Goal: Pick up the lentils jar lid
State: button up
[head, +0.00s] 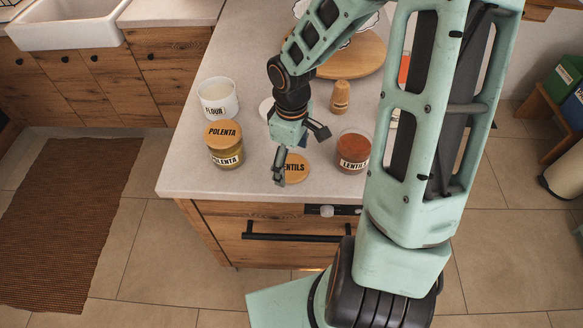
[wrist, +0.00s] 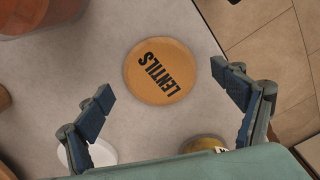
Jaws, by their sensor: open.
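The lentils jar lid (head: 296,168) is a round wooden disc lying flat on the pale counter, with dark LENTILS lettering; my gripper hides part of it in the head view. In the wrist view the lid (wrist: 160,71) lies whole and clear, ahead of the fingertips and between their lines. My gripper (head: 298,155) is open and empty above the counter, over the lid's left side in the head view. Its two fingers (wrist: 168,92) stand wide apart in the wrist view, and neither visibly touches the lid. The open lentils jar (head: 353,151) stands just right of the lid.
The polenta jar (head: 225,155) with its lid on and the open flour jar (head: 217,102) stand left of my gripper. A white lid (head: 266,107), a small wooden shaker (head: 340,96) and a round wooden board (head: 356,56) are behind. The counter's front edge (head: 255,198) is close to the lid.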

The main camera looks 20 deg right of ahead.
jog(key=shift+f, duration=0.25)
jog(key=shift+f, duration=0.25)
dwell(0.3)
jog(key=c, duration=1.1)
jog(key=shift+r, duration=0.1)
